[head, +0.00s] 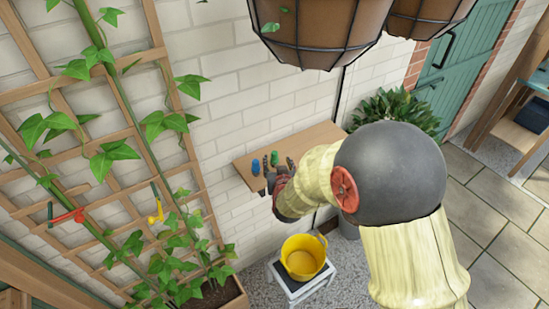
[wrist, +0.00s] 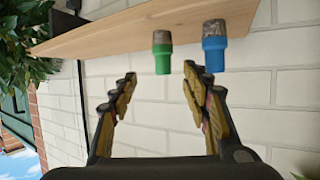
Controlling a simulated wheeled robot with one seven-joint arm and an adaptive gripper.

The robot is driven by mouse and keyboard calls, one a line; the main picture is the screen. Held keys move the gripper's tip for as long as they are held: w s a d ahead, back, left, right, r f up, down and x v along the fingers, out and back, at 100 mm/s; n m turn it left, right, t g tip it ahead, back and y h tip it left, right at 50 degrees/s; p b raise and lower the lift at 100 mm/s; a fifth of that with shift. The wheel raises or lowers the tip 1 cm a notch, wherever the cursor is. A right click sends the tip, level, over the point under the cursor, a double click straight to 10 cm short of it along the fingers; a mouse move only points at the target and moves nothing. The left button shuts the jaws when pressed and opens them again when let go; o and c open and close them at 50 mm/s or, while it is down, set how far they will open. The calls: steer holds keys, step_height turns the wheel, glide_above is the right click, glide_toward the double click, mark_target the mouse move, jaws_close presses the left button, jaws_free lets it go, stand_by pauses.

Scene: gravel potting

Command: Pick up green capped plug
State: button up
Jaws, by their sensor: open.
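The green capped plug (head: 275,158) stands on a wooden wall shelf in the head view, just beyond my gripper (head: 278,169). In the wrist view, which looks upside down, the green plug (wrist: 162,54) has a green cap and a brown, rough body. A blue capped plug (head: 255,167) stands beside it; it also shows in the wrist view (wrist: 214,56), to the right of the green one. My gripper (wrist: 160,76) is open and empty, and the green plug lines up with the gap between its fingertips. I cannot tell the exact distance to it.
The wooden shelf (head: 315,136) is fixed to a pale brick wall (head: 225,95). A yellow bucket (head: 303,256) stands on a small white stool (head: 285,281) below. A trellis (head: 150,55) with ivy is at left. Hanging pots (head: 325,25) are above.

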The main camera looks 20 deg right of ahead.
mark_target(275, 157)
steer(key=shift+a+x, duration=0.15)
steer(key=shift+x, duration=1.25)
steer(key=shift+a+x, duration=0.1)
steer(key=shift+x, duration=1.3)
steer(key=shift+c, duration=0.8)
steer(key=c, duration=1)
